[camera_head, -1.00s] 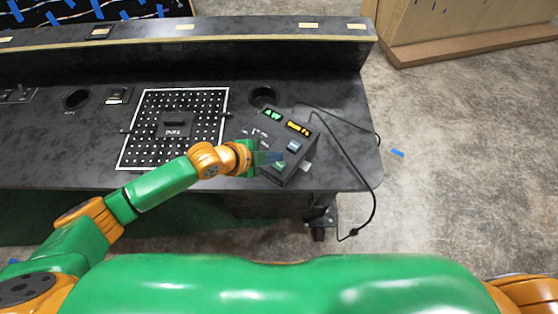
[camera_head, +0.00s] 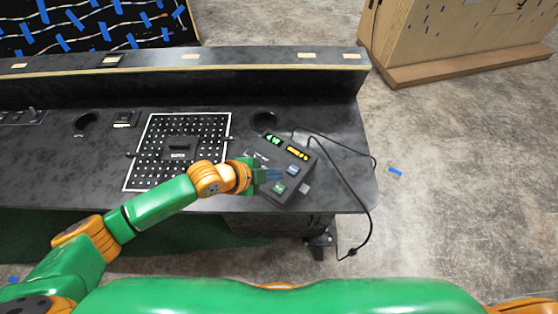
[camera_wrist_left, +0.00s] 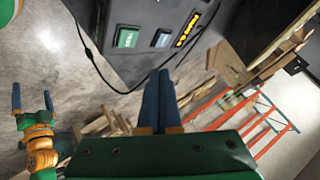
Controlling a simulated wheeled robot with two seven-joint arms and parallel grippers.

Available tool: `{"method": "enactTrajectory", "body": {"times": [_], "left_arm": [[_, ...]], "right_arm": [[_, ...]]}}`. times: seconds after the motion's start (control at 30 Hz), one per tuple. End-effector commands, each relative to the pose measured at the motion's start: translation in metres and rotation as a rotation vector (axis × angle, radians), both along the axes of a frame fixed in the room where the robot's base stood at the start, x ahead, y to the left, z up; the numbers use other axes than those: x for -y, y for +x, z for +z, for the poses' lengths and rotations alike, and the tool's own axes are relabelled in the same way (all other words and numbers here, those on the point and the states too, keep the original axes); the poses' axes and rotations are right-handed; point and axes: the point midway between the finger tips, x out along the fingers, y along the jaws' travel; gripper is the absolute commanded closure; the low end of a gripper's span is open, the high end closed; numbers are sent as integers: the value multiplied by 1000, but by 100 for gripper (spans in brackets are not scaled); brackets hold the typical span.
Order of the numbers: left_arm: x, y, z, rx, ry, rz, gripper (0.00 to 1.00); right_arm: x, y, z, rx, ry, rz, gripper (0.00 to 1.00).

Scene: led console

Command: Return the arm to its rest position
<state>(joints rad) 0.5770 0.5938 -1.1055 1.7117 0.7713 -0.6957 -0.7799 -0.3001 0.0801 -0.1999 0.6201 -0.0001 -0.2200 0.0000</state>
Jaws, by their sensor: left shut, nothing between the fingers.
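The LED console (camera_head: 278,157) is a dark box near the right end of the table, with a lit green display (camera_head: 273,140) and a lit orange display (camera_head: 298,153). A blue button (camera_head: 293,170) and a green button (camera_head: 279,188) sit on its face. My left gripper (camera_head: 280,174) is over the console beside these buttons, its blue fingers together and empty. In the left wrist view these fingers (camera_wrist_left: 158,75) point toward the console's edge, below the green button (camera_wrist_left: 127,38) and blue button (camera_wrist_left: 161,39). My right gripper (camera_wrist_left: 32,100) shows at left there, fingers apart and empty.
A perforated black board (camera_head: 212,135) with a white border lies left of the console. A round hole (camera_head: 265,119) is behind the console. A black cable (camera_head: 345,190) loops from the console over the table's right edge. The floor to the right is mostly clear.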

Motion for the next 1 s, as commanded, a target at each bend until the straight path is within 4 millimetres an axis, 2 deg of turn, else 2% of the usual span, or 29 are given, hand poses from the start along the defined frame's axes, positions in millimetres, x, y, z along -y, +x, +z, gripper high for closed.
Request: {"method": "enactTrajectory", "body": {"times": [0.13,0.27,0.37,0.47,0.57,0.7,0.9,1.0], "left_arm": [[4,-5,0,-12,-12,6,100],[25,-38,4,-131,-96,111,100],[18,-59,9,-252,-160,311,100],[-7,-73,7,-354,-189,535,100],[-41,-89,0,-442,-193,763,100],[-93,-120,-10,-544,-168,1072,100],[-155,-171,-19,-633,-96,1435,100],[-156,-169,-46,-650,-77,1449,100]], "right_arm": [[0,0,0,0,0,0,1],[0,0,0,0,0,0,1],[0,0,0,0,0,0,1],[0,0,0,0,0,0,1],[0,0,0,0,0,0,1],[0,0,0,-1,1,0,1],[0,0,0,0,1,0,1],[0,0,-1,0,1,0,1]]}}
